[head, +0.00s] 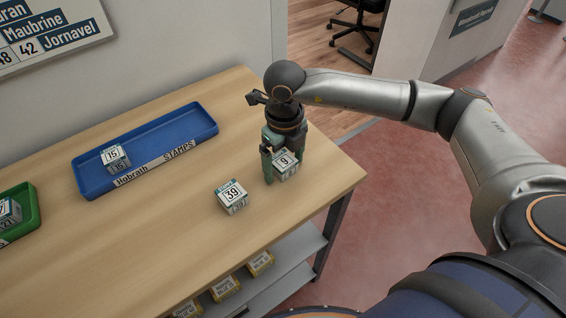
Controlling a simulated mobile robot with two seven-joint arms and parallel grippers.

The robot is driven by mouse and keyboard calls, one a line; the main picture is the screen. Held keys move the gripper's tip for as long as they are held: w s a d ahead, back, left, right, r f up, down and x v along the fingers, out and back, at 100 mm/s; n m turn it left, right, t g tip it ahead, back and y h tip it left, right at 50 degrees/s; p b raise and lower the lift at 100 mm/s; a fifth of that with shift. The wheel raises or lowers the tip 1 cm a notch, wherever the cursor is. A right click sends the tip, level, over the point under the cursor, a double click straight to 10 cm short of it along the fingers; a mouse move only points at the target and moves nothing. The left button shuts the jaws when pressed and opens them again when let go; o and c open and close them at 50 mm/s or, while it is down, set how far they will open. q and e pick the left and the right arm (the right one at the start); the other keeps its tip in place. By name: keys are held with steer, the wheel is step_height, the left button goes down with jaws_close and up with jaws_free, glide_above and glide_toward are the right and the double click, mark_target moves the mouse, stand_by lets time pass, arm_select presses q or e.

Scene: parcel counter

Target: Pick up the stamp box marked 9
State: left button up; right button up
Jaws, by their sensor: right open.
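The stamp box marked 9 (287,166) is a small white cube with a dark-edged label. It sits on the wooden counter (190,225) near its right end. My right gripper (281,168) points down at this box from above, with its green fingers open. One finger shows at the box's left side; the other is partly hidden behind the box, so I cannot tell whether either touches it. My left gripper is not in view.
A box marked 39 (232,198) stands close by on the left. A blue tray (196,125) labelled Hobrath STAMPS holds a box marked 15 (115,157). A green tray (32,213) is at the far left. Yellow boxes (225,287) sit on a shelf below.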

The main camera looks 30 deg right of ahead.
steer(key=c, duration=1.5)
